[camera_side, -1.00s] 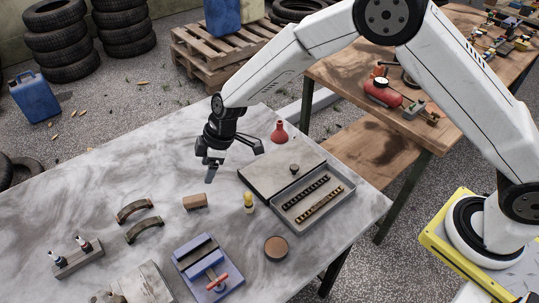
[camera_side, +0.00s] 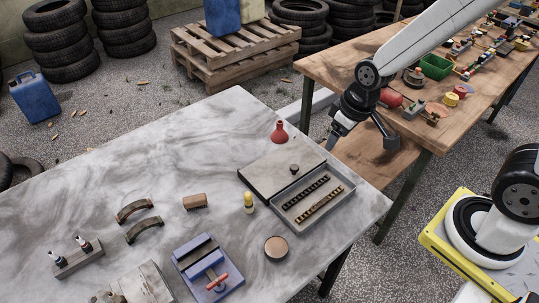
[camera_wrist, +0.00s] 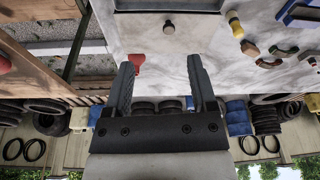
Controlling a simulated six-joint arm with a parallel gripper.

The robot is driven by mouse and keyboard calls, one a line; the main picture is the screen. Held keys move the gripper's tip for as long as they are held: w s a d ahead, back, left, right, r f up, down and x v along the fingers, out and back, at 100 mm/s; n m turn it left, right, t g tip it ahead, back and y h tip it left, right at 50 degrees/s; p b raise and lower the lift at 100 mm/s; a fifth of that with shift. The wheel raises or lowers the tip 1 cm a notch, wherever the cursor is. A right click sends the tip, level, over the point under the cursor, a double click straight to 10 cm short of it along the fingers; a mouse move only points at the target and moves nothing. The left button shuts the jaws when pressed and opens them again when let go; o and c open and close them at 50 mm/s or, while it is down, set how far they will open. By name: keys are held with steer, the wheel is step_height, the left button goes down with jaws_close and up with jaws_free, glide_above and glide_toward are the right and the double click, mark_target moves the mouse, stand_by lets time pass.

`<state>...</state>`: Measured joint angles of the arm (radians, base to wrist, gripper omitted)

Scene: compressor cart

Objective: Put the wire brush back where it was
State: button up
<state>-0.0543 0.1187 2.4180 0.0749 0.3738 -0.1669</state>
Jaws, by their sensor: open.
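My gripper (camera_side: 360,142) is open in the side view, over the gap between the grey table and the wooden bench. Nothing shows between its fingers in the wrist view (camera_wrist: 160,72). No object is plainly recognisable as the wire brush. A small brown block (camera_side: 195,203) lies on the grey table left of the yellow-topped bottle and also shows in the wrist view (camera_wrist: 250,49); it may be the brush, but bristles cannot be made out. An open grey case (camera_side: 345,196) holds two long toothed strips (camera_side: 313,197), too small to identify surely.
The grey table (camera_side: 80,180) also holds a red funnel (camera_side: 279,132), a yellow-topped bottle (camera_side: 249,203), a blue vise (camera_side: 205,265), two curved brake shoes (camera_side: 138,220) and a round brown disc (camera_side: 276,248). The wooden bench (camera_side: 330,70) carries a red tank and small parts.

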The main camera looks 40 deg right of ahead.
steer(key=shift+m, duration=0.9)
steer(key=s, duration=0.1)
steer(key=s+d, duration=0.1)
steer(key=s, duration=0.1)
steer(key=s+d, duration=0.1)
steer(key=shift+s+d, duration=0.1)
steer(key=shift+s, duration=0.1)
